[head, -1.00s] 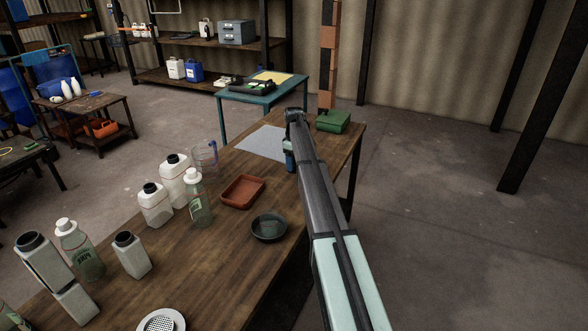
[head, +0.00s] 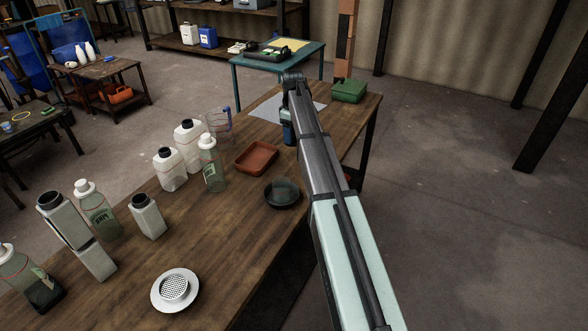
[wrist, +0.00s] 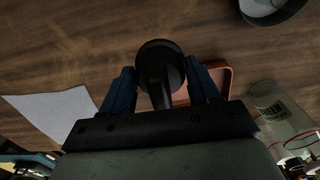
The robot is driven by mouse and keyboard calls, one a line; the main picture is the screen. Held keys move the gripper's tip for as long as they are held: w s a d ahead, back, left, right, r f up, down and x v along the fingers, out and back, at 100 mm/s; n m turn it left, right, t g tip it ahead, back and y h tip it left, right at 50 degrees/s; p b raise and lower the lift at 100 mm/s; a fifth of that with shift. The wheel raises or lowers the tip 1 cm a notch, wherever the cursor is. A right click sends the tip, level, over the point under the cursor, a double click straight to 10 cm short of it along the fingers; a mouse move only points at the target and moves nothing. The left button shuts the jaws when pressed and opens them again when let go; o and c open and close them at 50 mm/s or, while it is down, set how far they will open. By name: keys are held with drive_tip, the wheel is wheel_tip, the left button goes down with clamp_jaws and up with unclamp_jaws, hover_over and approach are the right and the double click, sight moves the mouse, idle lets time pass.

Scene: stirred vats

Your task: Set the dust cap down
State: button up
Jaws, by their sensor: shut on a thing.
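The dust cap (wrist: 159,62) is a dark, round-headed piece with a narrower stem. In the wrist view it sits between the two blue fingers of my gripper (wrist: 162,88), which is shut on it. In the head view my gripper (head: 288,133) is over the wooden table, between the pale sheet and the reddish-brown tray (head: 257,158). The cap cannot be made out there. The wrist view shows the tray (wrist: 225,76) partly hidden behind the cap and right finger. I cannot tell the cap's height above the table.
A dark round dish (head: 283,194) stands in front of the tray. Several bottles, including a green-labelled one (head: 212,167), and a clear jug (head: 219,121) stand to the left. The pale sheet (head: 268,108) lies flat behind. A green box (head: 349,90) is at the far right corner.

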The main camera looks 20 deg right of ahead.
drive_tip(key=s, duration=0.2)
drive_tip(key=shift+s+a+f, duration=0.15)
drive_tip(key=shift+s, duration=0.2)
drive_tip(key=shift+s+f, duration=0.1)
drive_tip(key=shift+f, duration=4.9)
drive_tip(key=shift+f, duration=0.15)
drive_tip(key=o, duration=1)
drive_tip(key=shift+o, duration=0.2)
wheel_tip(320, 180, up, 12)
drive_tip(key=shift+r, duration=0.2)
